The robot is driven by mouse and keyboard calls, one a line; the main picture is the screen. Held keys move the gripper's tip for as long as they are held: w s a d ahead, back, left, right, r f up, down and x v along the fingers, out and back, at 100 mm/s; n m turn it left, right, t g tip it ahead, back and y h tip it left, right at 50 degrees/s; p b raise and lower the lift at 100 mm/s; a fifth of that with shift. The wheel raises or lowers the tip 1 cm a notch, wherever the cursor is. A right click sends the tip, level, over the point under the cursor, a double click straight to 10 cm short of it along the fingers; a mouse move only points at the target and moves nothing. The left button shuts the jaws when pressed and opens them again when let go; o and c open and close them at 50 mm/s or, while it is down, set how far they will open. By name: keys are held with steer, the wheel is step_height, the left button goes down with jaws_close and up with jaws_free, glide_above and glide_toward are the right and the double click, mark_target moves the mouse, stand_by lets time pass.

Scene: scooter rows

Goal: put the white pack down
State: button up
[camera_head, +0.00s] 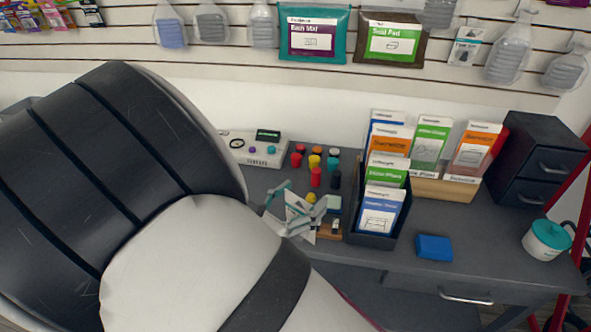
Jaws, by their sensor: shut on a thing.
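My gripper (293,217) is small in the head view, just past the end of my large arm, over the grey desk left of the dark leaflet holder. It is shut on a pale, whitish thing (299,203), which I take to be the white pack. Only part of the pack shows between the grey fingers, and its lower edge is hard to make out. I cannot tell whether it touches the desk.
The desk (437,212) also bears the leaflet holder (372,240), a blue block (434,248), a teal-lidded white pot (547,240), a dark drawer unit (535,160), a control box (262,151) and several small coloured jars (316,177). The desk right of the holder has free room.

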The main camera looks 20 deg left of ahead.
steer(key=w+d+f+m+g+h, duration=0.1)
steer(key=w+d+m+g+h, duration=0.1)
steer(key=d, duration=0.9)
steer(key=w+d+f+m+g+h, duration=0.2)
steer(key=w+d, duration=0.3)
steer(key=d, duration=0.7)
steer(key=w+d+f+m+g+h, duration=0.2)
steer(key=w+d+h, duration=0.2)
steer(key=d, duration=0.7)
steer(key=shift+d+f, duration=0.2)
steer(key=shift+d, duration=0.05)
